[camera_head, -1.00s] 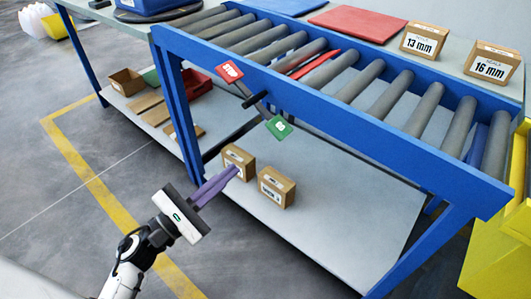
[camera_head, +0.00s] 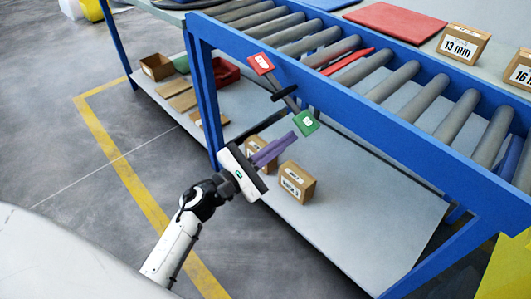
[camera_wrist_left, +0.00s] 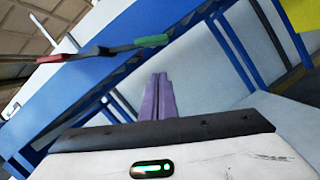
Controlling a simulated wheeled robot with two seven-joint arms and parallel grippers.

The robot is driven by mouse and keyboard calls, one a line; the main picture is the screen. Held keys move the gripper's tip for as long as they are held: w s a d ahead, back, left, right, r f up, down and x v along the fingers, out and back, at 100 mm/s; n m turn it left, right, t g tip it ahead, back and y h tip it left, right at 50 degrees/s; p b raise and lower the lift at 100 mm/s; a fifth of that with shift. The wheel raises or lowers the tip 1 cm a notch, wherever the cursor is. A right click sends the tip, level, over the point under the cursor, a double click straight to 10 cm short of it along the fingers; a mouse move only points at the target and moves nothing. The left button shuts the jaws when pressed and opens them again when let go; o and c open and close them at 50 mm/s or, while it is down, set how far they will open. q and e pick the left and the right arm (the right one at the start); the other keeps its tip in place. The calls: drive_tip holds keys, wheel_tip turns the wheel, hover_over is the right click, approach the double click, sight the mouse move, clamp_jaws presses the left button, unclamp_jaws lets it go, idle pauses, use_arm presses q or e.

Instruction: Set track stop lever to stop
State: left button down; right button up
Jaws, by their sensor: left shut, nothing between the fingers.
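The track stop lever (camera_head: 282,93) is on the front of the blue roller conveyor. Its red STOP plate (camera_head: 261,63) is at the upper left end and its green plate (camera_head: 306,122) at the lower right end. In the left wrist view the lever shows nearly edge-on, with the green end (camera_wrist_left: 152,41) above the fingers. My left gripper (camera_head: 294,136) is shut and empty, its purple fingers pointing at the green plate from just below it. I cannot tell whether they touch. In the left wrist view the gripper (camera_wrist_left: 159,78) points forward below the lever. My right gripper is not in view.
The blue conveyor frame (camera_head: 400,135) with grey rollers runs across the scene. Below it, a pale shelf (camera_head: 345,215) holds small cardboard boxes (camera_head: 297,182). Labelled boxes (camera_head: 462,45) stand behind the rollers. The floor before the conveyor is open, with a yellow line (camera_head: 130,180).

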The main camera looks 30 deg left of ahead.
use_arm(q)
drive_tip(key=r, duration=0.1)
drive_tip(key=d+r+p, duration=0.1)
drive_tip(key=d+r, duration=0.1)
drive_tip(key=shift+s+r+p, duration=0.2)
drive_tip(key=shift+s+p, duration=0.15)
drive_tip(key=shift+d+r, duration=0.1)
